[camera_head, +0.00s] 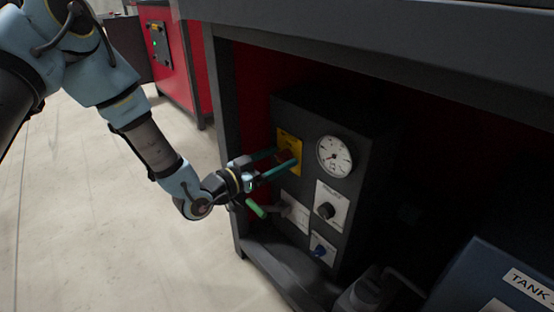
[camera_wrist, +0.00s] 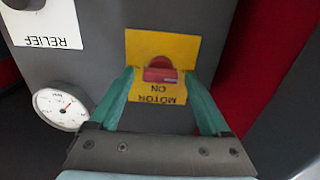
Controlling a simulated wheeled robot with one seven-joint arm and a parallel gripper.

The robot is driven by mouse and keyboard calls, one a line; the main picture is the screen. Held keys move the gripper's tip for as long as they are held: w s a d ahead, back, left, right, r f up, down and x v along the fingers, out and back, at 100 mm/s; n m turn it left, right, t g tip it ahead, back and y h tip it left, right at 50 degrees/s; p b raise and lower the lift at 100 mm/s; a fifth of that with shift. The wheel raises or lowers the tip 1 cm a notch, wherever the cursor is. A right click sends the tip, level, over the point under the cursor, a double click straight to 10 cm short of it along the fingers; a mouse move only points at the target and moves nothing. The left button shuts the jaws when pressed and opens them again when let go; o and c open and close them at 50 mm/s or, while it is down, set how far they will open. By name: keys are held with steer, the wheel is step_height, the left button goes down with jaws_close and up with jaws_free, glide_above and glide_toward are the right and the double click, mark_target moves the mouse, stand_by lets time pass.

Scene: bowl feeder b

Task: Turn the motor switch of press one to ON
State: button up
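The motor switch is a red knob on a yellow plate (camera_head: 290,140) at the upper left of a dark control box. In the wrist view the picture is upside down, and the red knob (camera_wrist: 160,75) sits on the plate above the inverted words "MOTOR ON". My gripper (camera_head: 285,157) reaches the plate from the left. Its two teal fingers are spread wide, one on each side of the knob, with gaps between. It is open and holds nothing. In the head view the fingers partly hide the knob. I cannot tell whether the fingertips touch the plate.
The box (camera_head: 325,110) also carries a round gauge (camera_head: 334,157), a black knob (camera_head: 326,211), a blue knob (camera_head: 319,251) and a green-handled lever (camera_head: 256,209) below my gripper. A dark frame post (camera_head: 224,130) stands left of the box. Open floor (camera_head: 100,220) lies left.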

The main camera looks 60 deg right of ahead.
jaws_close()
stand_by(0.4)
steer(key=shift+m, duration=0.3)
steer(key=m+b, duration=0.1)
steer(key=m, duration=0.2)
steer(key=shift+s+f+m+b, duration=0.1)
steer(key=shift+f+m+b, duration=0.05)
steer(key=shift+m+b, duration=0.2)
steer(key=m+b, duration=0.2)
steer(key=m, duration=0.2)
steer(key=shift+a+f+m+b, duration=0.1)
steer(key=shift+f+m+b, duration=0.05)
steer(key=shift+m+b, duration=0.15)
steer(key=m+b, duration=0.5)
steer(key=m, duration=0.1)
steer(key=shift+f, duration=0.1)
steer(key=shift+m+b, duration=1.05)
steer(key=shift+m, duration=0.5)
